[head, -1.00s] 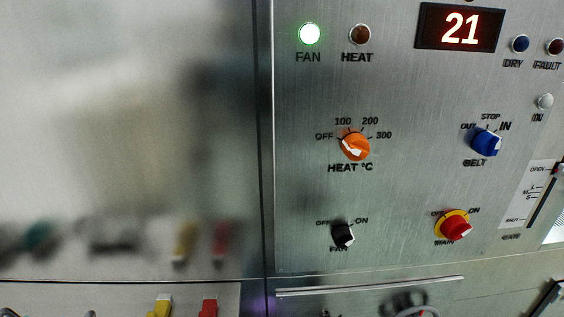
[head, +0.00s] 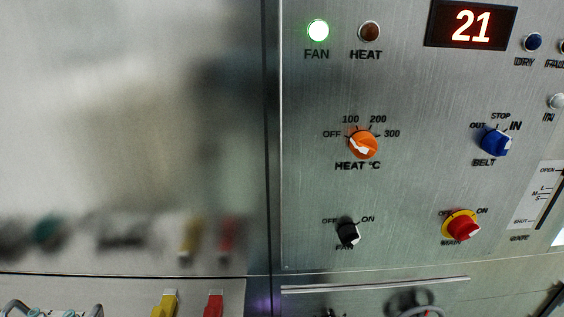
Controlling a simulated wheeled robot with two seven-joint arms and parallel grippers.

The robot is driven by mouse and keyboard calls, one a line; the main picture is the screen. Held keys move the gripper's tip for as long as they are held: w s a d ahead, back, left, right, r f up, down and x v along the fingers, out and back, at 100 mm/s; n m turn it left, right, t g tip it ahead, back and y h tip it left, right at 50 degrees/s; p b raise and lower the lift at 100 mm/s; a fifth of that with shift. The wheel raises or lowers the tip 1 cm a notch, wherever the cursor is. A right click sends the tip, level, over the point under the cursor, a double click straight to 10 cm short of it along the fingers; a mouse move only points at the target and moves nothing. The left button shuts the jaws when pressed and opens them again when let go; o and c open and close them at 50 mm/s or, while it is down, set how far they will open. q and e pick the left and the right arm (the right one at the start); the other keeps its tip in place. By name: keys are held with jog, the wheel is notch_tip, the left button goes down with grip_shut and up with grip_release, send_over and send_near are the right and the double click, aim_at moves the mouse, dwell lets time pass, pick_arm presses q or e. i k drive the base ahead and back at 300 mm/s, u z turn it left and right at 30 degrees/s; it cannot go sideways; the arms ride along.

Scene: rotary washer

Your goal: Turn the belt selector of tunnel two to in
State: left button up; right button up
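The belt selector (head: 497,142) is a blue knob at the right of the steel panel (head: 420,190). OUT, STOP and IN are printed in an arc above it and BELT below it. A white mark shows on the knob's right side, facing the IN side, but the knob is too small to tell its exact setting. No tunnel number is visible on this panel. Neither of my grippers is in view, and nothing touches the knob.
The panel also bears an orange heat knob (head: 362,145), a black fan knob (head: 348,233), a red main knob (head: 461,226) on a yellow plate and a display (head: 471,24) reading 21. The fan lamp (head: 318,30) glows green. A metal rail (head: 375,284) runs below. The panel front is unobstructed.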

aim_at(496, 143)
jog(key=u, duration=0.3)
jog(key=k, duration=1.2)
jog(key=z, duration=1.85)
jog(key=i, duration=0.5)
jog(key=z, duration=0.05)
